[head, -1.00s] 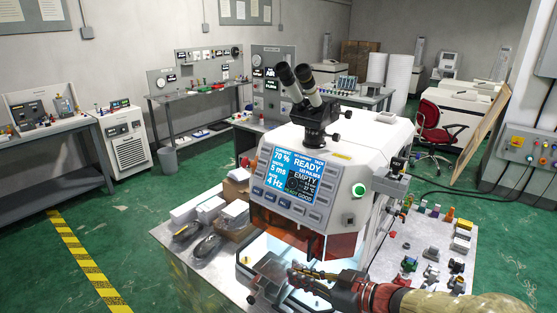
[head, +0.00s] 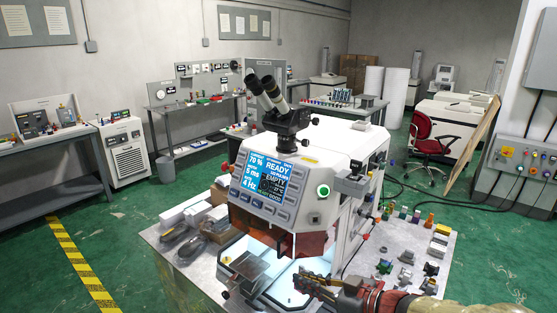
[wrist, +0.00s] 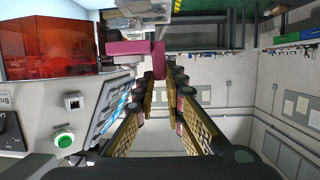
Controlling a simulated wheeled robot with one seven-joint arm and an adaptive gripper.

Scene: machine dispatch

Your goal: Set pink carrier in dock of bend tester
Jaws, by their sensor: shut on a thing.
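My gripper (head: 305,282) reaches in from the lower right of the head view, low in front of a white machine. In the wrist view its two ridged fingers (wrist: 160,82) are closed at the tips on a pink piece, which I take for the pink carrier (wrist: 136,48). In the head view the carrier cannot be made out.
Several small coloured parts (head: 405,257) stand on the bench right of the machine. Boxes and dark coiled items (head: 190,250) lie at its left. Benches (head: 60,148) line the left and back. A red chair (head: 424,135) stands behind. Green floor is open at left.

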